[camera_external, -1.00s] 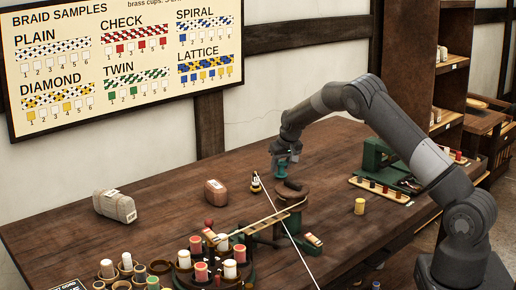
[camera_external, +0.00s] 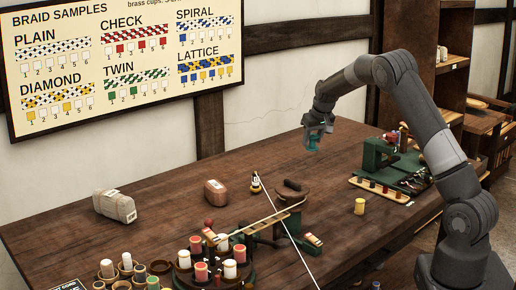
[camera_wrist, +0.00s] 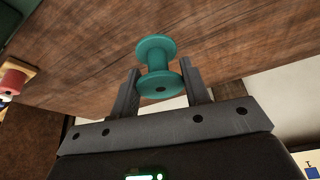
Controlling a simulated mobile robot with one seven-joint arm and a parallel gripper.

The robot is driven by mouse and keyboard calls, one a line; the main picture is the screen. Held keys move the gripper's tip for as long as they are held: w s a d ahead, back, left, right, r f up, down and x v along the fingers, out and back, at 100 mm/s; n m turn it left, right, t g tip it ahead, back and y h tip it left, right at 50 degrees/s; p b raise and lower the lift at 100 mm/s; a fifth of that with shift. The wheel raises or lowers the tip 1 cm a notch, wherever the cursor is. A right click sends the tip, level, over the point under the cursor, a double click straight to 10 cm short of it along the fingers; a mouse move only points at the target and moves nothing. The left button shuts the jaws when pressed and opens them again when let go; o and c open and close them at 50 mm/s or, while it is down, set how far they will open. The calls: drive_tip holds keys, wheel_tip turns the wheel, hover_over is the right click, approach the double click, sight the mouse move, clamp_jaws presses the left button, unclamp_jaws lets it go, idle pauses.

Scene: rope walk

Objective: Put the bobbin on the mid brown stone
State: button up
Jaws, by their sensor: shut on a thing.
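The teal bobbin (camera_wrist: 157,62) is between the two fingers of my gripper (camera_wrist: 160,76) in the wrist view, its flanges facing up and down the picture. In the external view my gripper (camera_external: 318,131) holds the bobbin (camera_external: 313,144) in the air above the back of the table, clear of everything below. A reddish-brown block-like stone (camera_external: 215,192), the mid brown one by its colour, lies on the table to the lower left, with a small label and nothing on it. A paler grey-beige stone (camera_external: 115,206) lies farther left.
A dark brown rounded piece (camera_external: 291,188) stands by a green-and-wood device with a taut white cord (camera_external: 283,220). A yellow spool (camera_external: 360,206) and a green machine (camera_external: 385,160) are to the right. Several spools crowd the front left.

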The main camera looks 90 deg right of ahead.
drive_tip(key=w+a+r+n+t, duration=0.1)
drive_tip(key=w+a+r, duration=0.2)
drive_tip(key=w+a, duration=0.6)
drive_tip(key=w+a+r+n, duration=0.25)
drive_tip(key=w+a, duration=0.45)
drive_tip(key=w, duration=0.4)
approach(217, 186)
drive_tip(key=d, duration=0.2)
drive_tip(key=shift+w+d+r+m+y, duration=0.1)
drive_tip(key=shift+w+d+m+y, duration=0.15)
drive_tip(key=shift+d+m+y, duration=0.1)
drive_tip(key=shift+w+a+f, duration=0.3)
drive_tip(key=shift+w, duration=0.1)
drive_tip(key=shift+f, duration=1.95)
drive_tip(key=shift+f, duration=0.15)
drive_tip(key=o, duration=0.9)
drive_tip(key=shift+o, duration=0.2)
